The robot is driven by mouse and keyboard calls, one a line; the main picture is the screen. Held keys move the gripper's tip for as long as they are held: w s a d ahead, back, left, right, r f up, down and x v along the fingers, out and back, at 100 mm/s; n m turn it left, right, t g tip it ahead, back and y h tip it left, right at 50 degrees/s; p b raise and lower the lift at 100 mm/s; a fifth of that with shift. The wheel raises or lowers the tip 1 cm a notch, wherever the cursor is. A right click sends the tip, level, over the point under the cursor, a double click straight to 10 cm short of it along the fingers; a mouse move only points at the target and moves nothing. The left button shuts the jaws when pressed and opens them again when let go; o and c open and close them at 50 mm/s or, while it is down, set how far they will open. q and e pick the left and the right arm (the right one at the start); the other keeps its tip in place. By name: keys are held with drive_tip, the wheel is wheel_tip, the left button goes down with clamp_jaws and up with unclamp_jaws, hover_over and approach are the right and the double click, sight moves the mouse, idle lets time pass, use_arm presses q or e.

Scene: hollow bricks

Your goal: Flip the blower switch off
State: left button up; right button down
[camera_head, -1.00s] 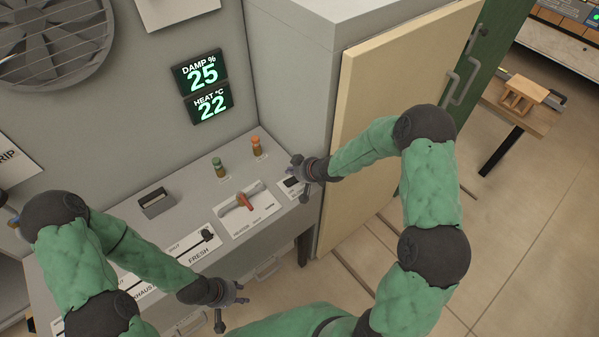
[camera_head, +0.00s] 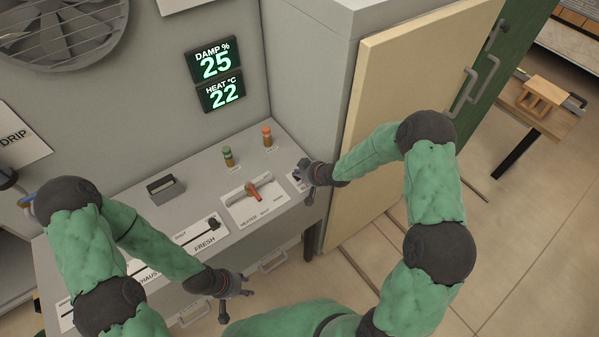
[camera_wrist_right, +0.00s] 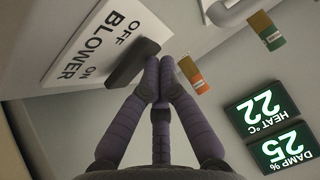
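The blower switch (camera_wrist_right: 133,63) is a dark lever on a white plate (camera_wrist_right: 85,40) marked OFF, BLOWER and ON in the right wrist view. In the head view the plate (camera_head: 296,181) is mostly hidden by my right gripper (camera_head: 302,172). In the right wrist view the right gripper's purple-grey fingers (camera_wrist_right: 158,68) are drawn together at the tips, right beside the lever. I cannot tell whether they touch it. My left gripper (camera_head: 236,303) has spread fingers and is empty, in front of the console's front edge.
A display (camera_head: 215,68) reads damp 25 and heat 22. A tall cabinet with a cream door (camera_head: 405,85) stands right of the console.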

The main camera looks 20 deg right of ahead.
drive_tip(key=shift+a, duration=0.1)
drive_tip(key=shift+p, duration=0.3)
drive_tip(key=shift+w+d+r+p, duration=0.2)
drive_tip(key=shift+d+r+p, duration=0.1)
drive_tip(key=shift+d+p, duration=0.25)
drive_tip(key=shift+d, duration=0.25)
drive_tip(key=shift+w+a+r+p, duration=0.1)
drive_tip(key=shift+a+r+p, duration=0.05)
drive_tip(key=shift+r+p, duration=0.25)
drive_tip(key=r+p, duration=0.1)
drive_tip(key=r, duration=0.3)
drive_tip(key=shift+s+a+p, duration=0.15)
drive_tip(key=shift+s+p, duration=0.25)
drive_tip(key=s+d+r, duration=0.1)
drive_tip(key=s+r, duration=0.5)
drive_tip(key=shift+s, duration=0.3)
